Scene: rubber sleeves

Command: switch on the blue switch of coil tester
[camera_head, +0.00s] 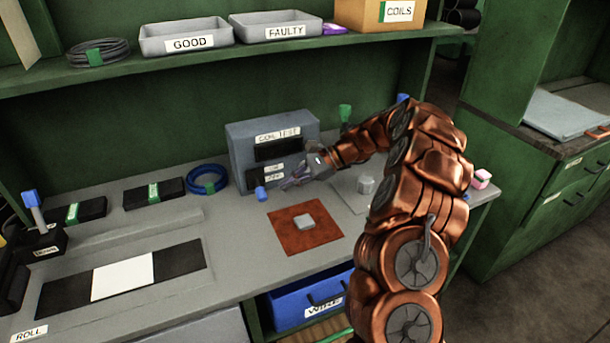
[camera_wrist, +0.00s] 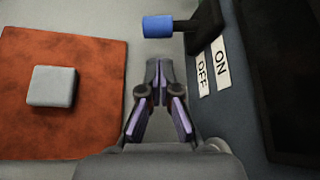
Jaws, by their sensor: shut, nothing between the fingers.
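The coil tester (camera_head: 236,135) is a grey box with a "COIL TEST" label, standing at the back of the bench. Its blue switch (camera_head: 261,193) sticks out low on the front; the blue knob also shows in the wrist view (camera_wrist: 158,26), on a dark mount beside ON and OFF labels (camera_wrist: 211,72). In the head view the knob hangs below those labels. My gripper (camera_head: 287,185) is shut and empty in front of the panel, to the right of the knob. In the wrist view its fingertips (camera_wrist: 159,68) are just short of the knob, with a small gap.
A brown mat (camera_head: 290,243) with a grey block (camera_head: 304,222) lies in front of the tester. A blue cable coil (camera_head: 207,180) lies to its left. A shelf (camera_head: 130,68) with GOOD and FAULTY trays (camera_head: 187,36) runs above. My arm hides part of the bench's right side.

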